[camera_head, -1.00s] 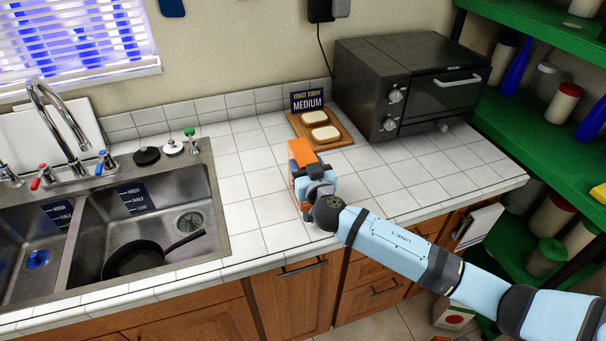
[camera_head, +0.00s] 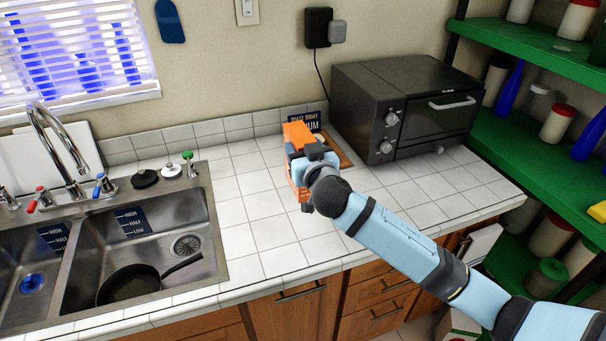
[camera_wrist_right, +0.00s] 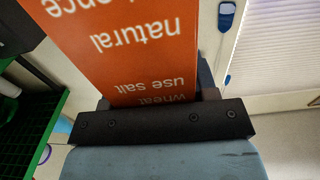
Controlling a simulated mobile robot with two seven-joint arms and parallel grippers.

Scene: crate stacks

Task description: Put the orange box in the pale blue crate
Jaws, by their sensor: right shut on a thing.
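The orange box (camera_head: 298,133) is upright over the tiled counter, left of the toaster oven. My right gripper (camera_head: 309,160) is shut on it and hides part of its front. Whether its base touches the counter is hard to tell. In the right wrist view the orange box (camera_wrist_right: 130,50) fills the upper middle, with white printed words upside down, held against the dark gripper (camera_wrist_right: 150,105). The pale blue crate does not show in either view. My left gripper is not in view.
A black toaster oven (camera_head: 405,105) stands right of the box. A wooden board (camera_head: 343,150) lies partly hidden behind it. A double sink (camera_head: 140,245) with a black pan (camera_head: 135,285) is at the left. Green shelves (camera_head: 525,150) stand at the right. The counter's front middle is clear.

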